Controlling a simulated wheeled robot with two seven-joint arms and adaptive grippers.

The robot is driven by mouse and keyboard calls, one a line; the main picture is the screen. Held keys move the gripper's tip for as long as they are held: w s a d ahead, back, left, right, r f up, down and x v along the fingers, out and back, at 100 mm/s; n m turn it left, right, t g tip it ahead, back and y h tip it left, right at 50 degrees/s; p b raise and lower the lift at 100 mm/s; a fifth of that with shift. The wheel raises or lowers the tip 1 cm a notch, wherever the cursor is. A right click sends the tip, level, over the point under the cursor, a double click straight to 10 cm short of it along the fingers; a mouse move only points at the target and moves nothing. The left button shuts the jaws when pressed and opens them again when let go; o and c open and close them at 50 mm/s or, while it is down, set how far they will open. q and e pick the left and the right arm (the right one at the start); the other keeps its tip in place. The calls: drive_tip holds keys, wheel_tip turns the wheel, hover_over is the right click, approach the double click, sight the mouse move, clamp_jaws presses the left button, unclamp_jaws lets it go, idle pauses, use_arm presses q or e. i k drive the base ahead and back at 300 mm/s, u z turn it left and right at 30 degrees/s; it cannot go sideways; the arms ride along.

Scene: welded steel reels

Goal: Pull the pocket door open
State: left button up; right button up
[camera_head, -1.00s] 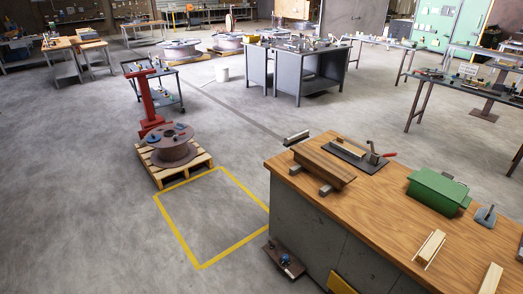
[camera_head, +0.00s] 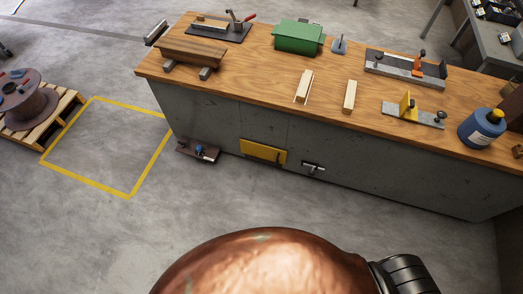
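The workbench (camera_head: 340,75) has a grey metal front divided by vertical seams. A grey front panel (camera_head: 365,165) carries a small dark and silver handle-like fitting (camera_head: 313,168) near its left side. This panel may be the pocket door, and it looks flush with the front; I cannot tell for sure. A yellow plate (camera_head: 263,152) sits low on the front, left of the fitting. Neither of my grippers shows in the head view.
On the bench top are a green box (camera_head: 299,37), wood strips (camera_head: 303,86), a clamp fixture (camera_head: 406,66) and a blue container (camera_head: 482,129). A brown base (camera_head: 198,150) lies by the bench's left foot.

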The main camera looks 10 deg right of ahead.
sight(247, 147)
drive_tip(key=z, duration=0.05)
drive_tip(key=k, duration=1.2)
drive_tip(key=u, duration=0.6)
drive_tip(key=i, duration=1.6)
drive_tip(key=z, duration=0.55)
